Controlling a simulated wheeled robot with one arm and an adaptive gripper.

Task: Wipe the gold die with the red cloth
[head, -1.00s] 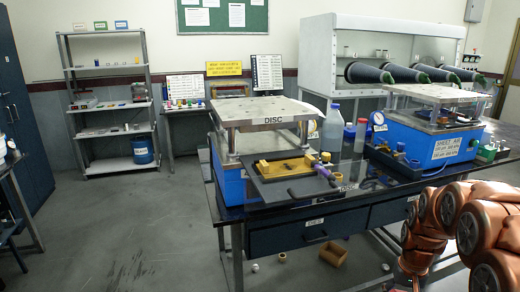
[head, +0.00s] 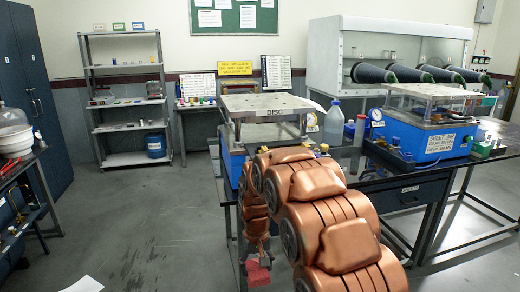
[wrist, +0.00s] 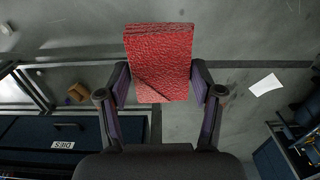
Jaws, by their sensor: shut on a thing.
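My gripper (wrist: 157,92) is shut on the red cloth (wrist: 160,55), a folded, textured piece held between the two fingers. In the head view my gripper (head: 256,252) hangs low in front of the bench, with the red cloth (head: 258,274) below it. The cloth is above the floor and touches nothing but the fingers. I cannot make out the gold die now; my arm covers the area in front of the DISC press (head: 268,103), where a gold block lay on a dark plate earlier.
The dark bench (head: 390,178) carries a second blue press (head: 432,142), a clear bottle (head: 334,122) and small items. A table with a bell jar (head: 14,128) stands at left. A small box (wrist: 78,92) and white paper (wrist: 265,84) lie on the floor.

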